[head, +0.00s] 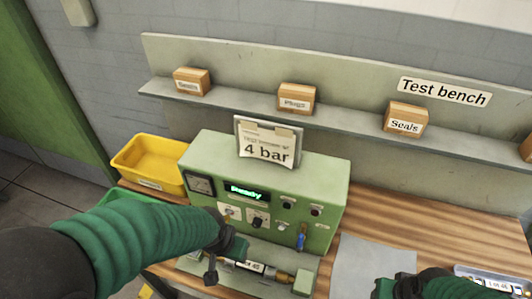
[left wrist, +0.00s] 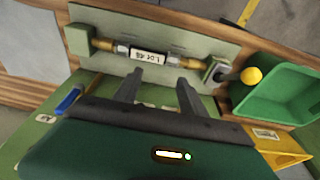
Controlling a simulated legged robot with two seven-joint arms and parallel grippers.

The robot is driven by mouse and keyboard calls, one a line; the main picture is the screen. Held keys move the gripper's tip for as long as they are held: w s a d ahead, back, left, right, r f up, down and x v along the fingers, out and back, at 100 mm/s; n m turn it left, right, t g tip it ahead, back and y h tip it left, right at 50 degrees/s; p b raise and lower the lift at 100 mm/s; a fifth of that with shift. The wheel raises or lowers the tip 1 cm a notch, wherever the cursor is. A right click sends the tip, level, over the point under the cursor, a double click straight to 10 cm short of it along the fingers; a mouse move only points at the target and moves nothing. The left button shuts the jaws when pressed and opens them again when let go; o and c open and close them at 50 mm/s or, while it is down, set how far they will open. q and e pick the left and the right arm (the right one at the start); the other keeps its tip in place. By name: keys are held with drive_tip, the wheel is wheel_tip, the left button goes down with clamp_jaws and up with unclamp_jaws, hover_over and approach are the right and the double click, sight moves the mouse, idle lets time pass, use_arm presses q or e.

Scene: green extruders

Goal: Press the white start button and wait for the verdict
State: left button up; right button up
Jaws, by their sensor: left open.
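The green test machine (head: 320,185) stands on the wooden bench in the head view. Its display (head: 247,191) reads "Ready" in green. A pale spot on a plate (head: 229,212) at the panel's left may be the white start button; it is too small to be sure. My left gripper (head: 218,262) is in front of the panel's lower left, over the fixture. In the left wrist view its fingers (left wrist: 158,90) are apart and empty. A labelled brass-ended part (left wrist: 148,56) lies in the fixture below. My right gripper (head: 398,287) shows only partly at the bottom edge.
A black knob (head: 258,221), small lamps and a blue lever (head: 301,238) are on the panel. A "4 bar" card (head: 267,146) stands on top. A yellow bin (head: 150,163) is left; a green bin (left wrist: 275,92) with a yellow ball knob (left wrist: 251,76) beside it shows in the wrist view.

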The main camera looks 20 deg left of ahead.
use_arm(q)
clamp_jaws()
idle(1.7)
